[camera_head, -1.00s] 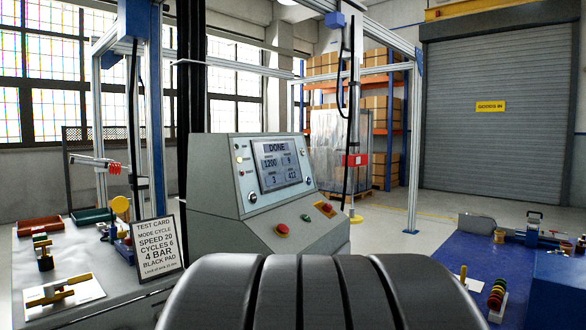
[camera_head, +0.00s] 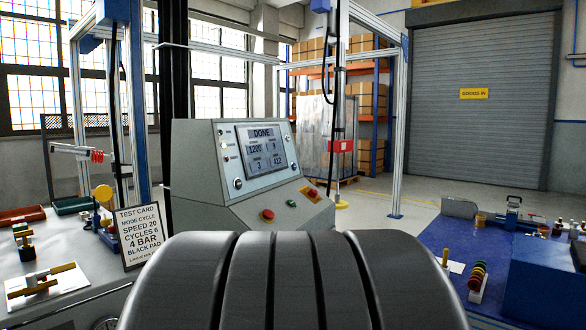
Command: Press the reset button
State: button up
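A grey control console (camera_head: 190,170) stands at the middle left. Its screen (camera_head: 262,146) reads DONE above several number fields. The sloped lower panel carries a red mushroom button (camera_head: 267,215), a small green button (camera_head: 291,203) and a red button on a yellow base (camera_head: 313,193). Small lamps or buttons and a round knob (camera_head: 238,183) sit left of the screen. The labels are too small to read, so I cannot tell which one is the reset button. My gripper is not in view.
A large dark ribbed form (camera_head: 290,285) fills the bottom centre, close in front of the console. A test card (camera_head: 136,237) stands on the left bench (camera_head: 85,285). A blue table (camera_head: 430,240) with fixtures is at right. Open floor (camera_head: 420,207) lies behind.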

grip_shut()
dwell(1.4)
